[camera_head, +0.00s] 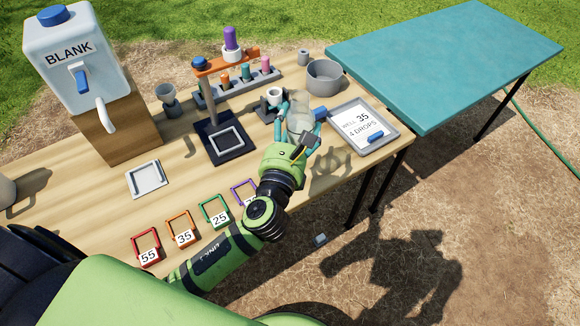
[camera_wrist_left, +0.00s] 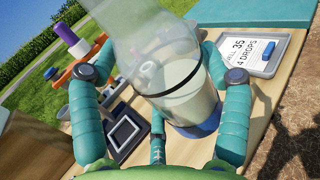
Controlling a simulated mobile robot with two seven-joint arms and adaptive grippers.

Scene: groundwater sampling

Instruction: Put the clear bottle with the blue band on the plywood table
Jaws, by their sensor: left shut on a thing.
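My left gripper (camera_head: 298,122) is shut around a clear, whitish bottle (camera_head: 300,119) above the right part of the plywood table (camera_head: 85,205). In the left wrist view the bottle (camera_wrist_left: 185,85) sits tilted between the teal fingers (camera_wrist_left: 160,100), with a dark ring around it and blue at its lower end. The fingers and wrist hide part of the bottle in the head view. I cannot clearly tell the gap between bottle and tabletop. My right gripper is not in view.
A grey tray (camera_head: 388,138) with a "WELL 35, 4 DROPS" card is right of the gripper. A vial rack (camera_head: 232,88), stand base (camera_head: 212,125), grey bowl (camera_head: 324,78) and small cup (camera_head: 273,97) are nearby. Coloured numbered frames (camera_head: 180,230) line the front edge. A teal table (camera_head: 445,60) stands beyond.

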